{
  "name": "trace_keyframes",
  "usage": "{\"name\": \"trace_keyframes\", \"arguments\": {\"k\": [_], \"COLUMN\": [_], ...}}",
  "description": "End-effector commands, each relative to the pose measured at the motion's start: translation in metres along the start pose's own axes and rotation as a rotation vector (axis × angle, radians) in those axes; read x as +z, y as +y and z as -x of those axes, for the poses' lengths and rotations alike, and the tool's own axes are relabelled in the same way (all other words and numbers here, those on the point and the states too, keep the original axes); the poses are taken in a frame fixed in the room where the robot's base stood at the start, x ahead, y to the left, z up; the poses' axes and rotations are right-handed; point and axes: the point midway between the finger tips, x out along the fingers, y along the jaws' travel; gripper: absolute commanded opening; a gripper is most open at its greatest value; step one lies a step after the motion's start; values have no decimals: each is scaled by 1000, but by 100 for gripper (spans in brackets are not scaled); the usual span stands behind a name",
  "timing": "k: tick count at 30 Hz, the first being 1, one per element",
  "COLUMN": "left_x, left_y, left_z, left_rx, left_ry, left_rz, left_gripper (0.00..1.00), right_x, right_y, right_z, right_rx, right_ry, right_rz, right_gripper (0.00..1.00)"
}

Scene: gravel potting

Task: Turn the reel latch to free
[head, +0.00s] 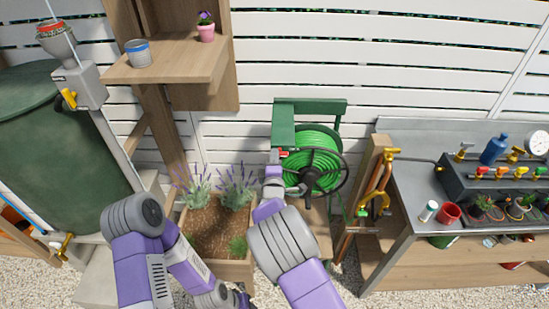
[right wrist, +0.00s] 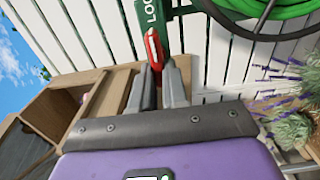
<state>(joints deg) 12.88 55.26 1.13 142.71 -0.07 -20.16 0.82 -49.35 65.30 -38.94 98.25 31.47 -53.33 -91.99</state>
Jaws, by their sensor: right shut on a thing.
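The green hose reel (head: 315,160) stands on a green frame against the white fence. Its red latch (head: 283,153) is at the left side of the reel, and it also shows in the right wrist view (right wrist: 153,47) below a green plate with partly visible white lettering. My right gripper (head: 273,160) is at the latch and shut on it; its fingers (right wrist: 162,72) hide the latch's lower end. My left arm reaches in low over the planter, and its gripper (head: 243,297) is only partly seen at the bottom edge, so its jaws cannot be made out.
A wooden planter (head: 248,270) with lavender is below and left of the reel. A workbench (head: 405,205) with valves, a red cup (head: 448,213) and a blue bottle (head: 494,149) stands at right. A green barrel (head: 50,150) and a shelf (head: 165,60) are at left.

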Motion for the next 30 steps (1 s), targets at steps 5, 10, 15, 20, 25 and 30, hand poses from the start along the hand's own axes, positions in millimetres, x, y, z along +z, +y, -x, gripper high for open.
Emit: {"name": "trace_keyframes", "arguments": {"k": [5,10,15,20,25,30], "left_x": [0,0,0,0,0,0], "left_y": [0,0,0,0,1,2], "left_z": [0,0,0,1,2,4], "left_rx": [0,0,0,0,0,0], "left_ry": [0,0,0,0,0,0], "left_rz": [0,0,0,0,0,0], "left_gripper": [43,43,43,43,43,43], "right_x": [1,1,1,0,0,0], "right_y": [2,1,1,1,1,2], "right_z": [-1,-1,0,6,29,54], "right_rx": [6,4,2,2,0,2], "right_ry": [-2,-1,-1,0,1,1], "right_rz": [3,2,1,0,2,1], "right_gripper": [23,39,39,39,39,39]}}
